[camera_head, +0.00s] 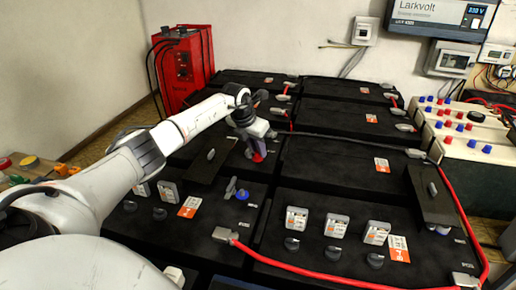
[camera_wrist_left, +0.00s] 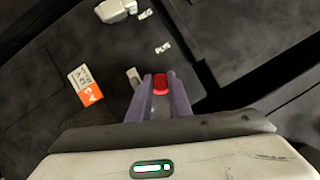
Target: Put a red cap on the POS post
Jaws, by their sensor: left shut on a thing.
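My left gripper (camera_head: 257,150) is shut on a red cap (camera_head: 259,157), above the black batteries near the middle of the head view. In the left wrist view, the purple fingers (camera_wrist_left: 160,95) hold the red cap (camera_wrist_left: 160,82) between their tips. A small grey metal piece (camera_wrist_left: 134,76) stands just left of the fingers there; I cannot tell whether it is the POS post. In the head view, a blue cap (camera_head: 242,195) sits on the nearer battery, below the gripper. My right gripper is not in view.
Several black batteries (camera_head: 334,158) fill the bench, with red cables (camera_head: 330,277) and grey lugs. Loose black covers (camera_head: 432,196) lie on top. A rack of red and blue caps (camera_head: 462,127) stands at the right. A red charger (camera_head: 184,62) stands at the back left.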

